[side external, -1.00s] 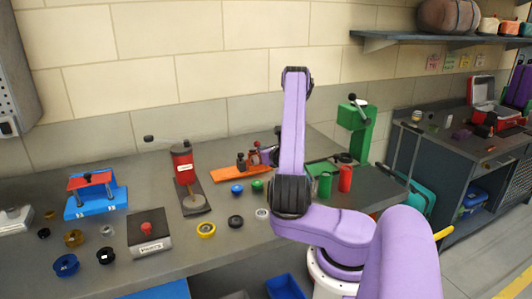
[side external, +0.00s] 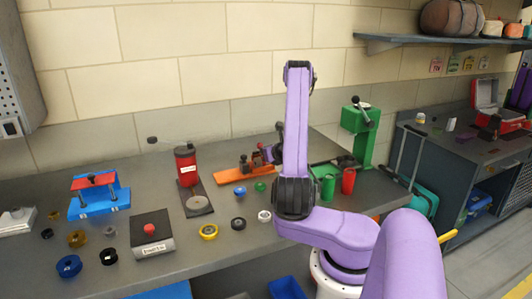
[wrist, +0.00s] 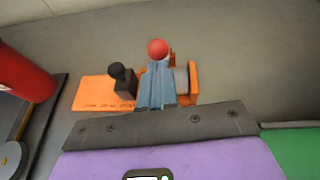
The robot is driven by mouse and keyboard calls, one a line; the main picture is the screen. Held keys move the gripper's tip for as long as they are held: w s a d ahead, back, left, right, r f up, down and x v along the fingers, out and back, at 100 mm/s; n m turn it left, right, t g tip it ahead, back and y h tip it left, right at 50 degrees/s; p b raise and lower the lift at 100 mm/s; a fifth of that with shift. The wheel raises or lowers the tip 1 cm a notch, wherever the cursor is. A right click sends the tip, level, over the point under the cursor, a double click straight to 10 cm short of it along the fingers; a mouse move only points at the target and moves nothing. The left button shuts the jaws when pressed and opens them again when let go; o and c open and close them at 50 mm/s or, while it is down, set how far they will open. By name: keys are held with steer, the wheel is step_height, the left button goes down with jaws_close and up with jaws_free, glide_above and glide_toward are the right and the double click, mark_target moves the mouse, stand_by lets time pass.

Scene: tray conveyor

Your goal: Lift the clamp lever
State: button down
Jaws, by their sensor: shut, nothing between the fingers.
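The clamp stands on an orange base plate (side external: 232,174), left of my arm in the side view. In the wrist view the orange plate (wrist: 98,92) carries a small black knob (wrist: 117,71) on a dark block. A red ball knob (wrist: 158,48), apparently the lever's end, shows just past my fingertips. My gripper (wrist: 157,68) is shut and empty, its blue-grey fingers pointing over the clamp. They overlap the lever below the ball, so I cannot tell whether they touch it. In the side view my arm hides part of the clamp and gripper.
A red cylinder press (side external: 186,164) stands left of the clamp. Green (side external: 328,186) and red (side external: 348,181) cups and a green press (side external: 361,132) stand to the right. Several small rings and knobs lie in front. A blue fixture (side external: 99,204) is at far left.

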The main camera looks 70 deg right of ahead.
steer(key=shift+r, duration=0.1)
steer(key=shift+w+d+r+g+y, duration=0.3)
steer(key=shift+r+g+y, duration=0.2)
steer(key=shift+g+y, duration=0.1)
steer(key=shift+w+d+r+g+y, duration=0.2)
steer(key=shift+d+r+g+y, duration=0.1)
steer(key=shift+r+g+y, duration=0.25)
steer(key=shift+w+d+r, duration=0.9)
steer(key=shift+w+d, duration=0.05)
steer(key=shift+w, duration=0.05)
steer(key=shift+w+d+r, duration=0.3)
steer(key=shift+w+d, duration=0.3)
steer(key=shift+w+d+r, duration=0.25)
steer(key=shift+w+d, duration=0.35)
steer(key=s+a+r, duration=0.2)
steer(key=s+r, duration=0.1)
steer(key=r, duration=0.6)
steer(key=shift+r, duration=0.15)
